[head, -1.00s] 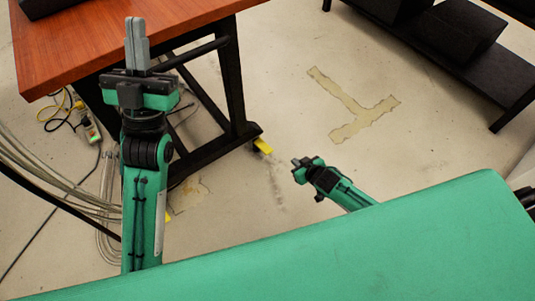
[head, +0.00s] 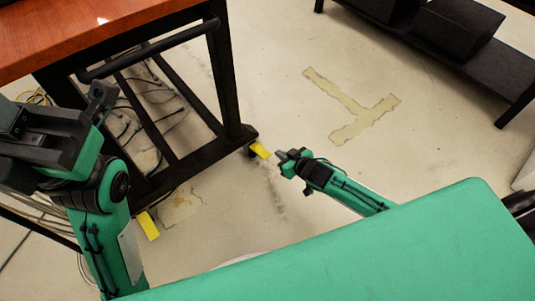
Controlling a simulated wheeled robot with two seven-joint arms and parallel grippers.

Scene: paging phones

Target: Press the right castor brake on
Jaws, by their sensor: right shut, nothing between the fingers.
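The right castor brake (head: 260,149) is a yellow tab at the foot of the cart's right leg, just above the floor. It looks tilted, with its outer end toward my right gripper. My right gripper (head: 281,155) is shut and empty. Its tip is just right of the tab, with a small gap in the picture; I cannot tell its height against the tab. A second yellow tab, the left castor brake (head: 148,226), shows lower left. My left gripper (head: 14,122) is at the left edge, partly cut off, and its fingertips do not show clearly.
The cart (head: 170,165) has a red-brown top and black frame with a handle bar. Cables (head: 150,110) lie on the floor beneath and left of it. A black shelf (head: 465,60) stands at the upper right. The floor between is clear apart from a T-shaped patch (head: 352,105).

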